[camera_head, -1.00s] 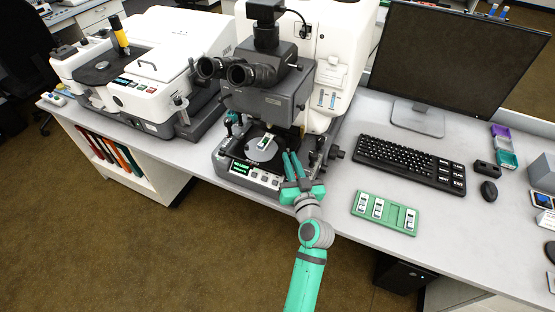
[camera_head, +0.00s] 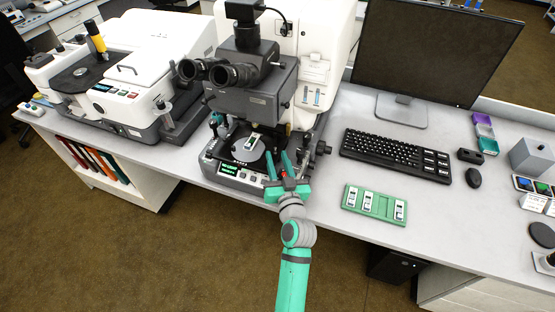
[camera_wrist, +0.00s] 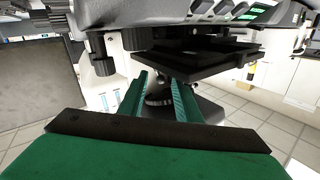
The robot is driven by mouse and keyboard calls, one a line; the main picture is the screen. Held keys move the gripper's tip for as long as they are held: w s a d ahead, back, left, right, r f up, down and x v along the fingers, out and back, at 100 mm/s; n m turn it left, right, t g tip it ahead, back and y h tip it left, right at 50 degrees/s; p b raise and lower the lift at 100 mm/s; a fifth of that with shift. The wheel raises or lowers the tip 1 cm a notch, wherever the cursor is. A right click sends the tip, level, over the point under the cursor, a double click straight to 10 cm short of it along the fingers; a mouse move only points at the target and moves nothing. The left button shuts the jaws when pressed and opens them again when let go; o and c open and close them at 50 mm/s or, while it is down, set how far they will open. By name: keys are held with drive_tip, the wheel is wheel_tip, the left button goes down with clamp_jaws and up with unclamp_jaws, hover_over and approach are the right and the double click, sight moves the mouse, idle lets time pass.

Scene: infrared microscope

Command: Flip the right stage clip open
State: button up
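The infrared microscope (camera_head: 250,85) stands at the table's middle. A slide with a green end (camera_head: 252,142) lies on its round grey stage plate (camera_head: 243,153). The right stage clip is too small to make out, and my fingers are near that side of the stage. My gripper (camera_head: 279,160) is at the front right of the stage, its two teal fingers apart with nothing seen between them. In the wrist view my gripper (camera_wrist: 158,95) also has spread fingers, with the dark stage parts (camera_wrist: 205,55) beyond the tips. Contact cannot be told.
The microscope's control panel (camera_head: 240,175) is left of my gripper, and side knobs (camera_head: 320,149) are to its right. A green slide tray (camera_head: 375,203), keyboard (camera_head: 395,155) and monitor (camera_head: 430,50) are on the right. Bare tabletop lies between microscope and tray.

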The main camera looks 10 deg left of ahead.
drive_tip(key=v, duration=1.1)
drive_tip(key=shift+w+f, duration=0.1)
drive_tip(key=shift+a, duration=0.1)
idle(0.4)
drive_tip(key=shift+w+a, duration=0.1)
drive_tip(key=x, duration=0.9)
drive_tip(key=shift+w, duration=0.2)
drive_tip(key=shift+w+a, duration=0.35)
drive_tip(key=shift+w, duration=0.15)
